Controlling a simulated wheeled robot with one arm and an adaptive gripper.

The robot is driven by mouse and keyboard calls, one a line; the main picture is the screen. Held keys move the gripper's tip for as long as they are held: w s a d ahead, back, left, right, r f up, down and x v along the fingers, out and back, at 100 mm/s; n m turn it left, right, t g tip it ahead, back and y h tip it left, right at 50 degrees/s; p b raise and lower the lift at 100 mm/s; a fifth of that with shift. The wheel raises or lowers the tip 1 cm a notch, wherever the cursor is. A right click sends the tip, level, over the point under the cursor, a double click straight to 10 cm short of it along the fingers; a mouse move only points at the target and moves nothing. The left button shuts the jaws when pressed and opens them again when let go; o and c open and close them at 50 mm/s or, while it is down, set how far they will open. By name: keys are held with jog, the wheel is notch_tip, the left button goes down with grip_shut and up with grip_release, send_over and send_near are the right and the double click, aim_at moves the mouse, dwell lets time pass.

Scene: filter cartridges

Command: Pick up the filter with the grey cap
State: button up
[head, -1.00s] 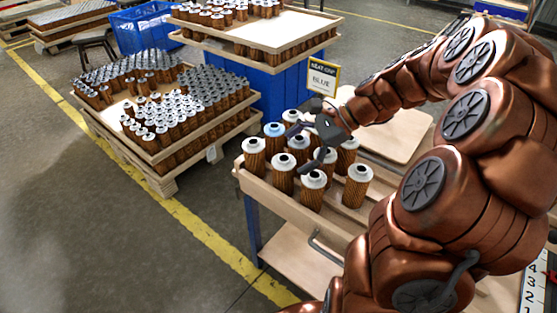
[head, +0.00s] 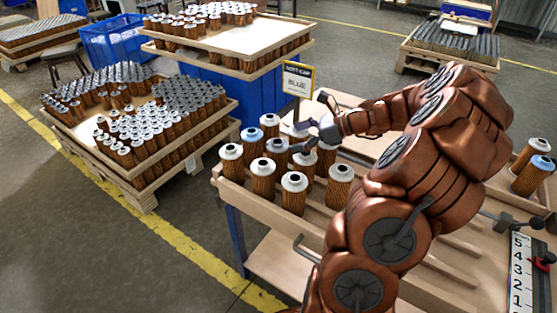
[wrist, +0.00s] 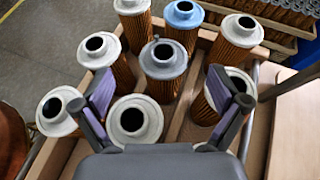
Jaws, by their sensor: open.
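The filter with the grey cap (head: 277,146) stands upright in the middle of a group of filters in a wooden tray (head: 322,228). In the wrist view its grey cap (wrist: 163,58) lies just beyond and between my fingertips, with a pleated brown body below. My gripper (head: 296,138) is open over the tray, to the right of the grey cap in the head view. In the wrist view the fingers of my gripper (wrist: 160,84) are spread wide and hold nothing. The right finger covers part of a white-capped filter.
A blue-capped filter (wrist: 183,14) stands behind the grey one, and white-capped filters (wrist: 134,122) stand close around. Loose white-capped (head: 531,153) and blue-capped (head: 534,175) filters stand at far right. The tray's right part looks bare.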

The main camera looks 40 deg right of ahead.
aim_at(281, 142)
jog(key=x, duration=0.4)
jog(key=shift+w+d+f, duration=0.15)
jog(key=shift+w+f, duration=0.1)
jog(key=c, duration=1.7)
